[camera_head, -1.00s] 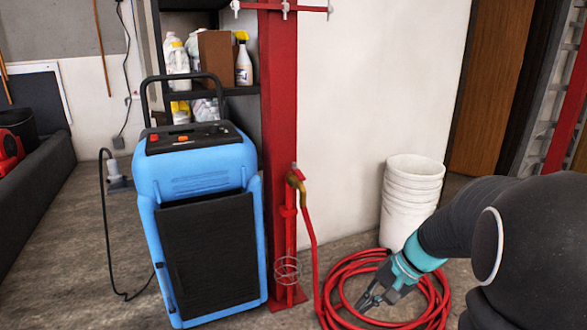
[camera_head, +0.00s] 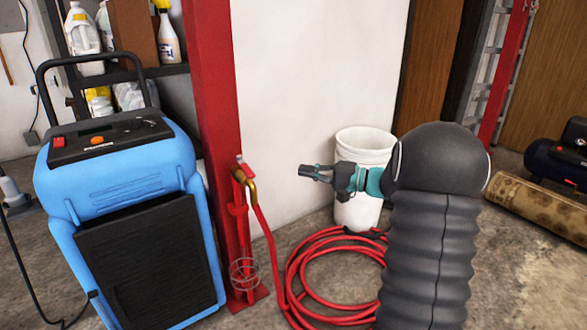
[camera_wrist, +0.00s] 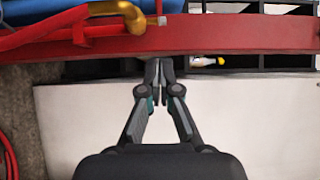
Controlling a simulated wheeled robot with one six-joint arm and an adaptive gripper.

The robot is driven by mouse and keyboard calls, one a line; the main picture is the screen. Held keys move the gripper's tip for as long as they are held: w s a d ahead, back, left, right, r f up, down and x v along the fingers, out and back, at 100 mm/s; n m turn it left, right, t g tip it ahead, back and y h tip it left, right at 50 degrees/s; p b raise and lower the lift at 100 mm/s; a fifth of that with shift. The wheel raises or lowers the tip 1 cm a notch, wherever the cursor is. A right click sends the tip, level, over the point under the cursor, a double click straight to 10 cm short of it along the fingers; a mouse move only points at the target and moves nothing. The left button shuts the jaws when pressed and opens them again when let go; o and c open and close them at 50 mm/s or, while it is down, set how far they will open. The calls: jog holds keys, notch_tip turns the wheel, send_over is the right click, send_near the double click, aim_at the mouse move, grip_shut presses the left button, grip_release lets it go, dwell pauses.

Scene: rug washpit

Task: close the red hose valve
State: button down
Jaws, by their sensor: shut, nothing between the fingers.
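The red hose valve (camera_head: 245,167) sits on top of a bent brass tap (camera_head: 249,184) at the red post, left of my gripper in the head view. A red hose (camera_head: 266,230) runs down from the tap to the floor. In the wrist view the brass tap (camera_wrist: 132,14) lies at the top, with a small pale end piece (camera_wrist: 157,20). My gripper (camera_head: 303,171) is shut and empty, held level and pointing left toward the post, apart from the valve. In the wrist view my fingertips (camera_wrist: 159,62) meet just below the post. The handle's exact angle is too small to tell.
The red post (camera_head: 212,80) stands behind the tap. A blue machine (camera_head: 125,180) stands close on the left. A white bucket (camera_head: 360,215) and the coiled hose (camera_head: 335,314) are below and behind my arm. A rolled rug (camera_head: 535,208) lies at right.

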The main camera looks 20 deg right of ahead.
aim_at(250, 168)
jog(key=shift+w+a+p, duration=0.25)
jog(key=shift+w+a, duration=0.5)
jog(key=shift+a, duration=1.1)
jog(key=shift+w+a+p, duration=0.25)
jog(key=shift+w+a, duration=0.5)
jog(key=shift+a, duration=1.15)
jog(key=shift+w+a+p, duration=0.25)
jog(key=shift+w+a, duration=0.5)
jog(key=shift+a, duration=1.1)
jog(key=shift+f+b, duration=0.1)
jog(key=shift+b, duration=0.2)
